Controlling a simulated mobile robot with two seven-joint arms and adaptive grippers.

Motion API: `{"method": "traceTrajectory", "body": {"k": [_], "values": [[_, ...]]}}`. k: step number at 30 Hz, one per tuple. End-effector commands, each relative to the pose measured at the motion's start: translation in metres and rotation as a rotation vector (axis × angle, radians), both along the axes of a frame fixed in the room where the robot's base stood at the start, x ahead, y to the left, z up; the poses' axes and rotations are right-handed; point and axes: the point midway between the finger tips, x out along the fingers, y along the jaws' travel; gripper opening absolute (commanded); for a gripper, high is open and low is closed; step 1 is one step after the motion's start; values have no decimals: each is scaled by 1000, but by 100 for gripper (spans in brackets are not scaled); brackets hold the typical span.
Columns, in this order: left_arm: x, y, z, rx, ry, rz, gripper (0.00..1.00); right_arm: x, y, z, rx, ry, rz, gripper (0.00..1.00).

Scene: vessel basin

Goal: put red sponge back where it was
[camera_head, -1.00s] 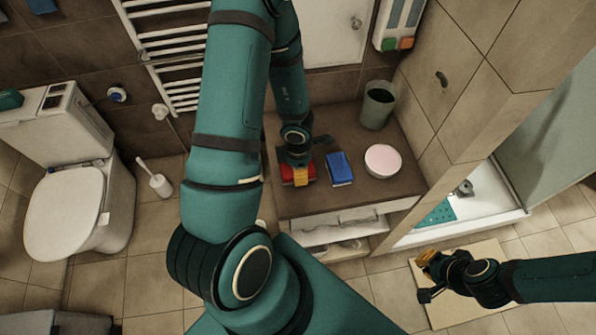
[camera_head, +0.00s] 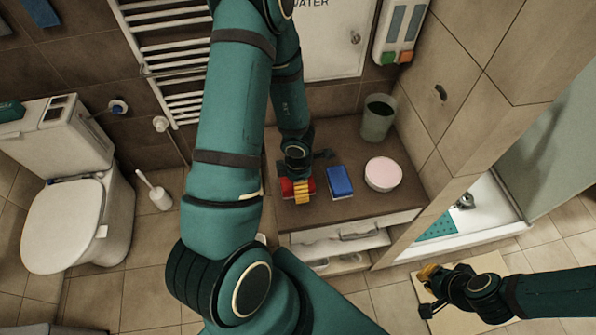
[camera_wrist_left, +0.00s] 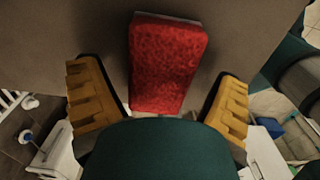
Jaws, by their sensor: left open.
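The red sponge (camera_head: 286,188) lies on the brown countertop (camera_head: 345,207), at its left part, and is partly hidden by my left gripper. In the left wrist view the sponge (camera_wrist_left: 168,62) lies between the two yellow fingers, with a gap on each side. My left gripper (camera_head: 299,190) is open over the sponge; it also shows in the left wrist view (camera_wrist_left: 160,103). My right gripper (camera_head: 428,290) is low on the right, over a pale mat and far from the sponge. Its jaw opening is not clear.
A blue sponge (camera_head: 340,182) lies close to the right of the red one. A wall and shower tray (camera_head: 480,215) bound the right side.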

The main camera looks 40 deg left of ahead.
Motion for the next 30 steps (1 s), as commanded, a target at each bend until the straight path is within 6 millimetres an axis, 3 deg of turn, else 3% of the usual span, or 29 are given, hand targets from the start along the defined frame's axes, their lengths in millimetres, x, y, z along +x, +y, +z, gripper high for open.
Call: {"method": "traceTrajectory", "body": {"k": [8, 21, 30], "values": [[0, 0, 38, 0, -2, 2, 91, 0, 0, 33, 2, 0, 5, 0], [1, 1, 103, 1, -5, 4, 91, 0, 0, 31, 3, 1, 5, 0], [0, 0, 119, 0, 0, -1, 91, 0, 0, 31, 2, 1, 6, 0]]}}
